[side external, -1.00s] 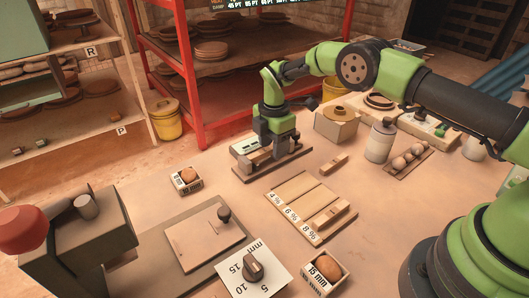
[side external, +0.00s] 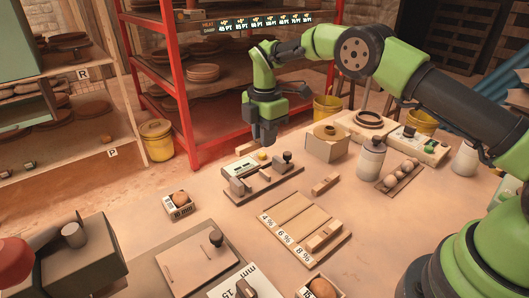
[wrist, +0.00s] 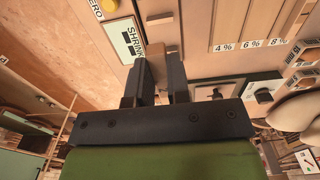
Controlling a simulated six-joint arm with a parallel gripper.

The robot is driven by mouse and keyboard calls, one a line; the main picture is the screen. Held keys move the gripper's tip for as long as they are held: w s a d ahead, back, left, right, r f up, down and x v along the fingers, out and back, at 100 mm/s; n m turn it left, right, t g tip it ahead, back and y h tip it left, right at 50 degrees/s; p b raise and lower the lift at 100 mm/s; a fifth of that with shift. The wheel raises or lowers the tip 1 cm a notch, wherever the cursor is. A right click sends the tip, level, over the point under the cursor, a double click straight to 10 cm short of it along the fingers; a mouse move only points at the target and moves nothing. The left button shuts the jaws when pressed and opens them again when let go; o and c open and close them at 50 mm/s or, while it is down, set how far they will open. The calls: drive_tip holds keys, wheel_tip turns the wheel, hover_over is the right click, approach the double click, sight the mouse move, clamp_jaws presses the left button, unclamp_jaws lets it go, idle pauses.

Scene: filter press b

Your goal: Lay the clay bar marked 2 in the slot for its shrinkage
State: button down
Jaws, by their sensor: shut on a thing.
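The slot board (side external: 285,222) lies in front of the gauge, with slots labelled 4 %, 6 % and 8 %. A bar (side external: 323,235) lies in the 8 % slot; the other two look empty. Another bar (side external: 325,184) lies on the table behind the board. The gauge's display (wrist: 127,41) shows beside the jaws; its reading is not legible.
A small box with a ball (side external: 180,204) stands left of the board. The table between gauge and board is clear.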

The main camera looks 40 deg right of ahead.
drive_tip(key=shift+s+r, duration=0.1)
drive_tip(key=shift+r, duration=0.35)
drive_tip(key=shift+s, duration=0.15)
hover_over(297, 202)
wheel_tip(297, 202, down, 6)
drive_tip(key=shift+r, duration=0.25)
drive_tip(key=shift+f, duration=2.7)
drive_tip(key=shift+f, duration=0.2)
drive_tip(key=c, duration=1)
unclamp_jaws()
